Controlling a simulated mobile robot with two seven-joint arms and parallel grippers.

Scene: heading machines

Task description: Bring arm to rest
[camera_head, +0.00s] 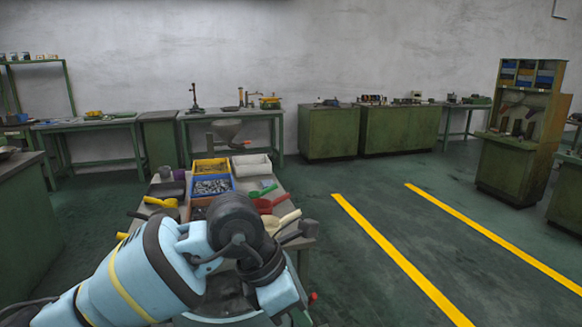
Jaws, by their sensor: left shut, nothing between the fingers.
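My left arm (135,275), light blue with a yellow band and dark joints, comes in from the lower left and bends in front of the near end of the workbench. Its last visible blue link (278,295) points down near the bottom edge. My left gripper is shut and empty; its fingertips are largely hidden by the arm. My right arm and gripper are not in view.
A workbench (262,171) ahead carries a yellow bin (210,164), a blue bin (212,186) of small metal parts, a white bin (251,166) and several coloured scoops. Green cabinets (329,133) line the wall. Open floor with yellow lines (400,260) lies right.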

